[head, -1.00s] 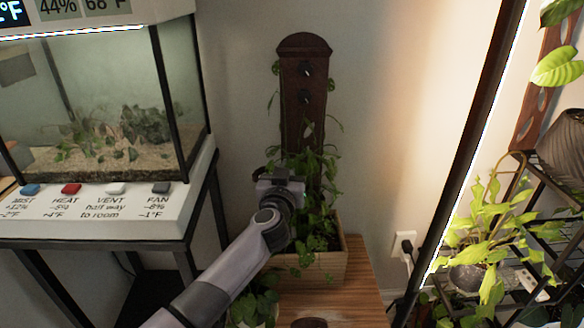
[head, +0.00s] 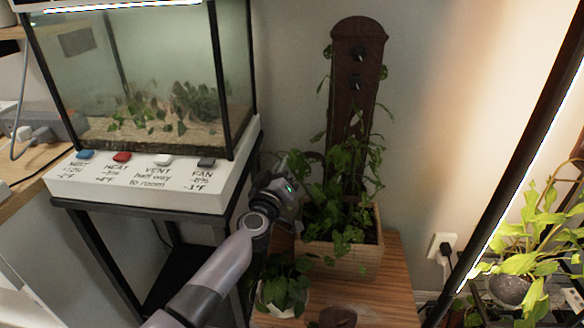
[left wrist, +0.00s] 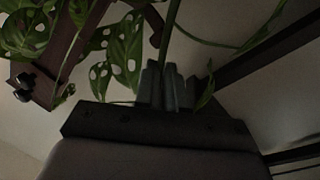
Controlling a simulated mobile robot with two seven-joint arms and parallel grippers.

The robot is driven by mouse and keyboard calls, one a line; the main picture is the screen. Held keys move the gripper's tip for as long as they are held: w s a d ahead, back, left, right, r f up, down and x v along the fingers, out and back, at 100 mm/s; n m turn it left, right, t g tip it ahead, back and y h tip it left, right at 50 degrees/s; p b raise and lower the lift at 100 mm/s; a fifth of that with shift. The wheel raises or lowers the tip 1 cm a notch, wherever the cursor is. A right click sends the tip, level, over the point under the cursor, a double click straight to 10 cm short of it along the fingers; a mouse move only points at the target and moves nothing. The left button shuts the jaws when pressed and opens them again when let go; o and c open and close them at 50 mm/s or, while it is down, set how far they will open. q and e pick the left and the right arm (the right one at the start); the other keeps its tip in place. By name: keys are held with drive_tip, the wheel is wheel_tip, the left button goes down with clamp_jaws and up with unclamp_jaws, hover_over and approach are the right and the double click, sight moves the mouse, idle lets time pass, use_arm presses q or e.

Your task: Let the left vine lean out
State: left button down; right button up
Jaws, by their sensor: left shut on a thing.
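A dark wooden board (head: 357,110) with black knobs stands upright at the back of a wooden planter box (head: 340,258). Leafy green vines (head: 345,165) climb around its lower half. My left gripper (head: 290,170) is to the left of the board, above the planter's left edge. In the left wrist view its fingers (left wrist: 167,86) are shut on a green vine stem (left wrist: 168,38), which rises from between them. Leaves with holes (left wrist: 125,50) hang beside the fingers. Where this stem joins the plant is hidden. My right gripper is not in view.
A glass terrarium (head: 150,85) on a white base with coloured buttons stands close on the left. A small potted plant (head: 285,290) sits below my left arm on the wooden table (head: 375,305). A lit rack (head: 525,150) is on the right.

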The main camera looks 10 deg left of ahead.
use_arm(q)
drive_tip(key=shift+f, duration=0.2)
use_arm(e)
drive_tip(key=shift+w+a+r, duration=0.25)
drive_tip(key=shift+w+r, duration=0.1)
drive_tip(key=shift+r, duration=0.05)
use_arm(q)
drive_tip(key=c, duration=1.2)
unclamp_jaws()
drive_tip(key=shift+a, duration=0.1)
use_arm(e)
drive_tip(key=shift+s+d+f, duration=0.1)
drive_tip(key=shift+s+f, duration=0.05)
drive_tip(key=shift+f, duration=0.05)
use_arm(q)
drive_tip(key=shift+r, duration=0.1)
